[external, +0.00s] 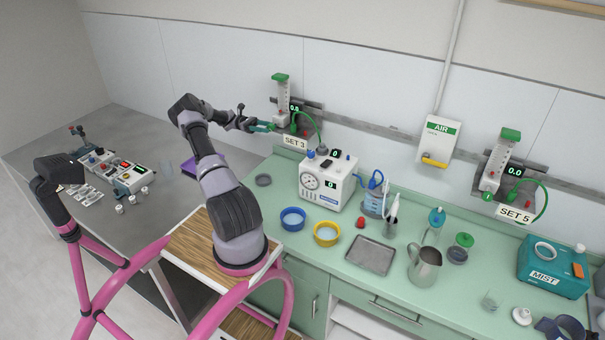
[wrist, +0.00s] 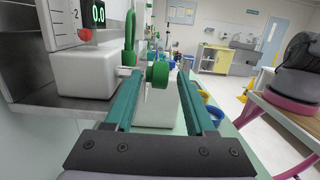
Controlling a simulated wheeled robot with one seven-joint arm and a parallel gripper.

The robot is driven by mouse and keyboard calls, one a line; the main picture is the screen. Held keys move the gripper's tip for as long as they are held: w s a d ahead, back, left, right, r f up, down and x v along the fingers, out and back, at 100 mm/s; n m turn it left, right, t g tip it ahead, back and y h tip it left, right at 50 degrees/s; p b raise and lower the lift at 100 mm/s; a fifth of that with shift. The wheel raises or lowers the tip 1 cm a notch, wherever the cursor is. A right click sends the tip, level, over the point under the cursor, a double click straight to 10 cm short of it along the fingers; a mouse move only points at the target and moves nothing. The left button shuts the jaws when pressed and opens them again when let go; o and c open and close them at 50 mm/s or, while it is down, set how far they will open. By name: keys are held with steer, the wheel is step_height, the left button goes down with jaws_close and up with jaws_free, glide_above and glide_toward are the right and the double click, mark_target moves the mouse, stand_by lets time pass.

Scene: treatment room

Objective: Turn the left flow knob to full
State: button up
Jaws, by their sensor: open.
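The left flowmeter (external: 282,98) hangs on the wall rail above the "SET 3" label (external: 295,142). In the wrist view its white body (wrist: 75,80) is at the left, with a red ball (wrist: 86,35) low in the tube and a display (wrist: 98,13) reading 0.0. Its green flow knob (wrist: 158,74) lies between the tips of my teal fingers. My gripper (external: 272,127) is open around the knob, with a gap visible on the right side; contact on the left side is unclear. In the external view the knob is hidden or too small to tell.
A green hose (external: 316,125) loops beside the left flowmeter. A white pump (external: 327,180) stands on the counter below. The right flowmeter (external: 497,165), labelled "SET 5" (external: 514,213), shows 0.0. Blue (external: 292,218) and yellow (external: 326,234) bowls and a metal tray (external: 370,255) sit on the counter.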

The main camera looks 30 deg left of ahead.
steer(key=a+f, duration=0.1)
steer(key=a, duration=0.9)
steer(key=shift+a+f, duration=0.2)
steer(key=shift+a, duration=0.15)
steer(key=d+r+y, duration=0.4)
steer(key=r+y, duration=0.3)
steer(key=d+r+y, duration=0.4)
steer(key=r+y, duration=0.3)
steer(key=y, duration=0.1)
steer(key=x, duration=1)
steer(key=shift+d+f, duration=0.2)
steer(key=shift+d, duration=0.1)
jaws_close()
